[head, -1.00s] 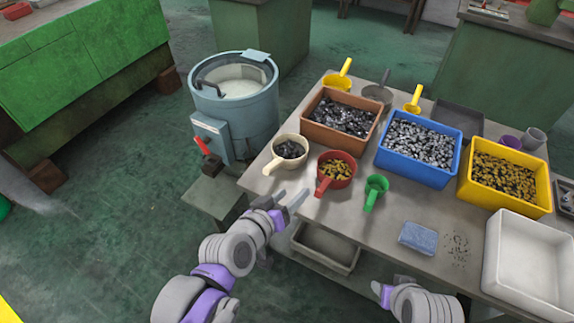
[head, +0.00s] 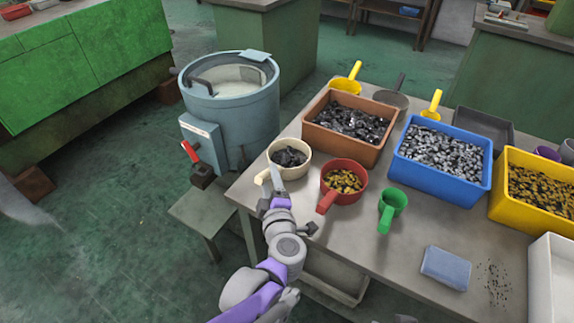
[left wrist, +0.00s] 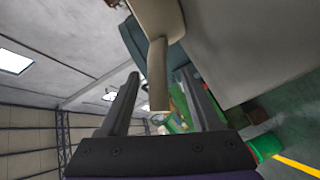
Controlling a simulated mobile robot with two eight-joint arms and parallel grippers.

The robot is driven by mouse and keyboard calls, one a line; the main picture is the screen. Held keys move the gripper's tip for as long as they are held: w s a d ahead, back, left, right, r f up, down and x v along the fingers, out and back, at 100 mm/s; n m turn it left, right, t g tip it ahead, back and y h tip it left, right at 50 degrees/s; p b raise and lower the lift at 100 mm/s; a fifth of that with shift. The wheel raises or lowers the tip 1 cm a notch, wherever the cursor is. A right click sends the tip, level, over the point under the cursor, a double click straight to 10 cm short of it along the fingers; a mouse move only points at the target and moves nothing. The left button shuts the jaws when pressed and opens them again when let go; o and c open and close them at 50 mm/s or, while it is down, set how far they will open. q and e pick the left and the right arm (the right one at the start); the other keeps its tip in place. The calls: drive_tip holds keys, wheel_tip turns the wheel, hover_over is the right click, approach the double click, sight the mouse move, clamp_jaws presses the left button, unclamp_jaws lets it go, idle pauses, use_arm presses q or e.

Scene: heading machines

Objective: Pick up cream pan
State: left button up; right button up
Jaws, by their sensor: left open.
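The cream pan (head: 290,150) stands upright near the left edge of the worktable (head: 345,240), with dark small parts in it. Its handle (head: 262,177) points toward the front left. My left gripper (head: 275,180) is open at the handle. In the left wrist view the cream pan (left wrist: 156,14) is at the top, and its handle (left wrist: 157,75) shows between the two apart fingers of my left gripper (left wrist: 160,80). I cannot tell whether a finger touches the handle. My right gripper is not in view.
A red pan (head: 343,180) with yellowish parts and a green scoop (head: 392,203) stand to the right. A brown bin (head: 375,152) stands behind, and a blue bin (head: 440,190) farther right. A blue-grey drum machine (head: 232,110) stands left of the table.

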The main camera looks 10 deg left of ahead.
use_arm(q)
drive_tip(key=b+x, duration=0.1)
drive_tip(key=x, duration=0.4)
drive_tip(key=shift+w+a+r, duration=0.15)
drive_tip(key=shift+w+a, duration=0.1)
drive_tip(key=shift+w, duration=0.05)
drive_tip(key=shift+s, duration=0.1)
clamp_jaws()
